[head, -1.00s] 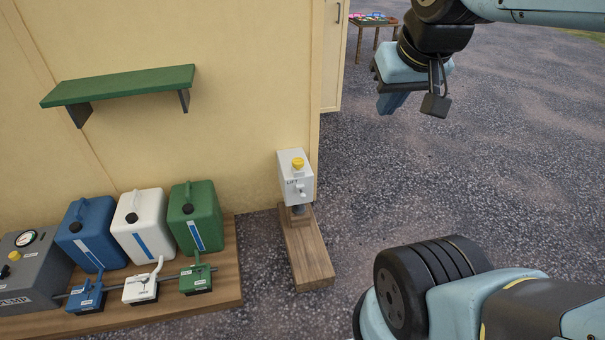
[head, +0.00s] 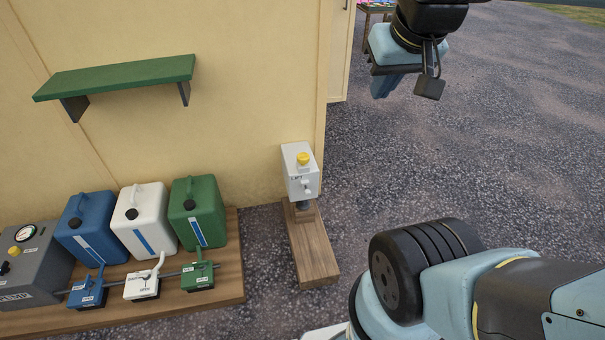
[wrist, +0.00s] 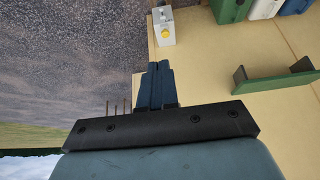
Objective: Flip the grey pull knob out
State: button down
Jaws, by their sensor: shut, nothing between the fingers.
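A white control box (head: 297,183) stands on a short post near the corner of the cream wall. It has a yellow knob (head: 303,158) on top and a small pale grey knob (head: 306,187) on its front face; whether that is the pull knob is too small to tell. The box also shows upside down at the top of the wrist view (wrist: 161,19). My gripper (head: 383,90) is in the air to the right of the box and well apart from it. Its blue fingers are together and empty, as the wrist view also shows (wrist: 155,88).
Blue, white and green canisters (head: 197,215) stand on a wooden platform (head: 215,293) at left, with a grey pump box (head: 32,275) and small valves. A green shelf (head: 120,76) juts from the wall. A wooden beam (head: 315,255) lies under the control box. Gravel at right is open.

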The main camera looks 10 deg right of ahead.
jog(key=w, duration=1.1)
jog(key=g, duration=0.2)
send_over(308, 193)
notch_tip(308, 193, down, 64)
jog(key=shift+s, duration=0.15)
jog(key=shift+f, duration=0.1)
jog(key=x, duration=1)
jog(key=shift+w+d, duration=0.15)
jog(key=shift+w, duration=0.05)
